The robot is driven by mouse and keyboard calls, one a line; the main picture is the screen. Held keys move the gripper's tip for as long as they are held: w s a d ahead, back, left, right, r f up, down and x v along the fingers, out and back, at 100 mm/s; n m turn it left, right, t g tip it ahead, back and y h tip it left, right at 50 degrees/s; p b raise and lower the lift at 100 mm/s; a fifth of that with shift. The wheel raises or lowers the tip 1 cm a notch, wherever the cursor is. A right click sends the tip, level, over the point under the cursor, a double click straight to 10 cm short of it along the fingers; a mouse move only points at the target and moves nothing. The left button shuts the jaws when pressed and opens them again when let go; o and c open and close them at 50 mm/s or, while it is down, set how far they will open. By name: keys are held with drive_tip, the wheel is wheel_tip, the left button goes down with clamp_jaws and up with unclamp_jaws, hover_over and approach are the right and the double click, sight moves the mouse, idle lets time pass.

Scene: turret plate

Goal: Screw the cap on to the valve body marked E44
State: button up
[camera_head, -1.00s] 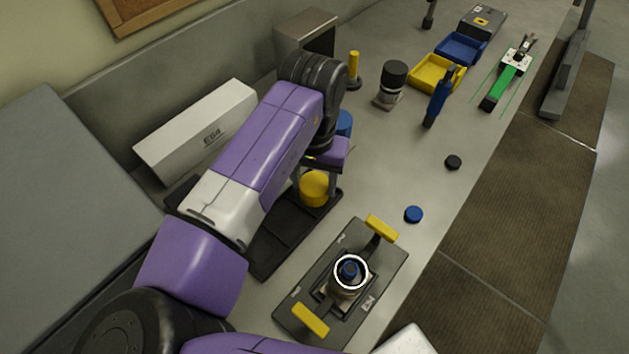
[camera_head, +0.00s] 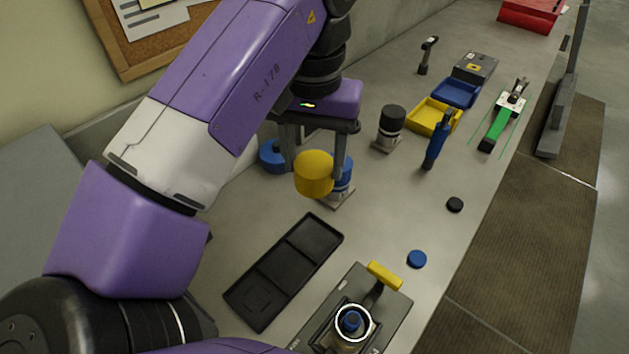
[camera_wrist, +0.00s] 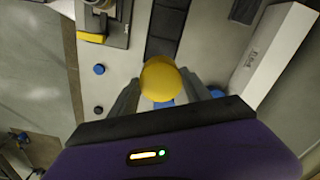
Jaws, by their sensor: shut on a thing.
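My gripper (camera_head: 316,160) is shut on a yellow cap (camera_head: 313,173), held above the bench. The cap also shows between the fingers in the wrist view (camera_wrist: 161,79). A valve body (camera_head: 352,322) with a white ring and blue centre sits in the grey turret plate (camera_head: 392,303), at the bottom of the head view. Another body with a blue top (camera_head: 343,183) stands behind the held cap, partly hidden. A third body with a black top (camera_head: 391,127) stands farther back. I cannot read an E44 mark on any of them.
An empty black tray (camera_head: 285,270) lies left of the plate. The plate has a yellow handle (camera_head: 385,275). A blue cap (camera_head: 417,259) and a black cap (camera_head: 455,204) lie loose at right. A blue round thing (camera_head: 271,156), yellow bin (camera_head: 434,115) and blue bin (camera_head: 457,92) are farther back.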

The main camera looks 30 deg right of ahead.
sight(314, 164)
wheel_tip(314, 164, up, 2)
drive_tip(key=shift+r, duration=0.1)
drive_tip(key=shift+r+p, duration=2.25)
drive_tip(key=shift+p, duration=0.5)
drive_tip(key=shift+f, duration=0.1)
